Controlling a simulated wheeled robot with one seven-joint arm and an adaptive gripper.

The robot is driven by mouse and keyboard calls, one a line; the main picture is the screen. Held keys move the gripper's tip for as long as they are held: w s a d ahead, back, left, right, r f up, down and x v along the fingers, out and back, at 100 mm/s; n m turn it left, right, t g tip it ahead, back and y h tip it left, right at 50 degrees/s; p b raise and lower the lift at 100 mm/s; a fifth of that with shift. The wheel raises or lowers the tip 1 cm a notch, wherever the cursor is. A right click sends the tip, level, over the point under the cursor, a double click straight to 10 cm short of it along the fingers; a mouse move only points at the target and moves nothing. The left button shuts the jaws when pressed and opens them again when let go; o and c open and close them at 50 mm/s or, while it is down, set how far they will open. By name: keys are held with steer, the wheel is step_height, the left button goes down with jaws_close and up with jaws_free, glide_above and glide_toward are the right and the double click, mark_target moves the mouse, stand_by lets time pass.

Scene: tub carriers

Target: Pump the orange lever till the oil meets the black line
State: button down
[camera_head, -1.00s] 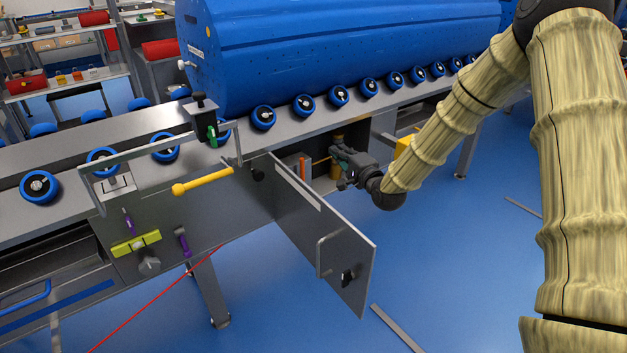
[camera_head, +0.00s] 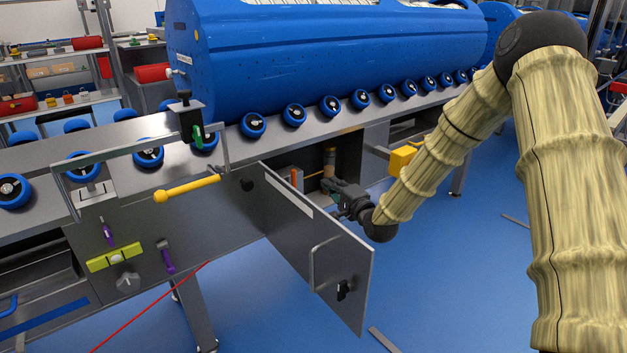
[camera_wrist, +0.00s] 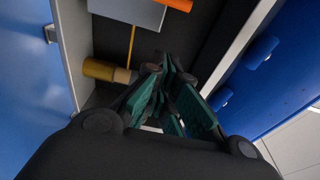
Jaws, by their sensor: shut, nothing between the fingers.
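The orange lever (camera_head: 294,178) is a narrow upright strip inside the open cabinet under the conveyor, beside a grey box. An orange bar (camera_wrist: 178,4), likely the same lever, is cut off at the top of the wrist view. An amber and tan cylinder (camera_head: 329,160) stands deeper in the cabinet; it also shows left of my fingers in the wrist view (camera_wrist: 101,70). It may hold the oil, but I cannot make out an oil level or a black line. My gripper (camera_head: 338,190) is at the cabinet opening, shut and empty, apart from the orange lever.
The open grey cabinet door (camera_head: 315,255) juts out left of my gripper. A yellow block (camera_head: 402,160) sits right of the opening. A yellow-handled lever (camera_head: 187,190) is on the front panel. A blue tub (camera_head: 340,60) rests on rollers above. Blue floor in front is mostly clear.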

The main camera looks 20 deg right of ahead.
mark_target(293, 184)
steer(key=w+a+b, duration=0.5)
steer(key=w, duration=0.2)
steer(key=shift+w+a+b, duration=0.2)
steer(key=shift+a+b, duration=0.05)
steer(key=shift+b, duration=0.15)
stand_by(0.3)
